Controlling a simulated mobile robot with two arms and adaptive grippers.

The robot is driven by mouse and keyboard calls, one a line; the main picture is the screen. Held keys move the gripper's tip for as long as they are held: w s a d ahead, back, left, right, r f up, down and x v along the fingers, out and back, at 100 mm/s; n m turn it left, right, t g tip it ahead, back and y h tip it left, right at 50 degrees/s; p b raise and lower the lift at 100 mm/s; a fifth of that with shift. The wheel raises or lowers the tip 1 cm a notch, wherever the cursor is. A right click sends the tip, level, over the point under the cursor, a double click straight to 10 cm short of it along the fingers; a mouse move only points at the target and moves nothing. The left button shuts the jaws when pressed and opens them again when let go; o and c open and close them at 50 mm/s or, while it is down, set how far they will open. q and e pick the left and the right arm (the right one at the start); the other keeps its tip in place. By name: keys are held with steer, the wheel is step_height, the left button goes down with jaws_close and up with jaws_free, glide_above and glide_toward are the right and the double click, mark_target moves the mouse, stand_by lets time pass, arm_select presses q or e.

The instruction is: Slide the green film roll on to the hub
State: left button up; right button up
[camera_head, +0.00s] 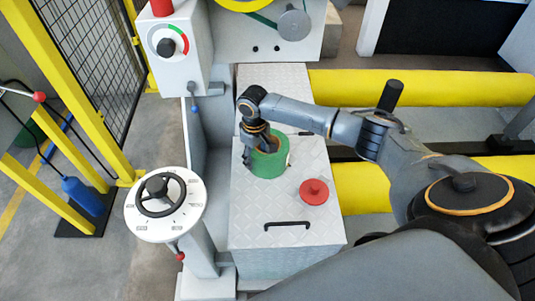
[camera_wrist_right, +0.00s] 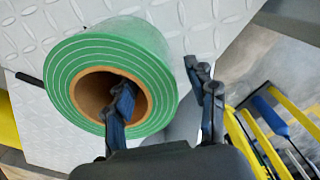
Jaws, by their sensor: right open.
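The green film roll (camera_head: 268,160) stands on end on a grey tread-plate box, its brown core facing up. It also shows in the right wrist view (camera_wrist_right: 160,65). My right gripper (camera_head: 262,143) is at the roll from above. In the right wrist view the gripper (camera_wrist_right: 165,88) is open and straddles the roll wall: one finger is in the core, the other outside. Whether the fingers touch the film I cannot tell. A grey round part (camera_head: 294,25) sticks out of the machine face at the top; it may be the hub. My left gripper is not in view.
The tread-plate box (camera_head: 255,220) also carries a red knob-shaped piece (camera_head: 314,191) and a black handle (camera_head: 287,225). A handwheel panel (camera_head: 166,204) stands to the left. A control box (camera_head: 175,45) and yellow rollers (camera_head: 430,88) are nearby.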

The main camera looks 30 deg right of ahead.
jaws_close()
steer(key=shift+w+r, duration=0.1)
stand_by(0.3)
steer(key=shift+r, duration=0.1)
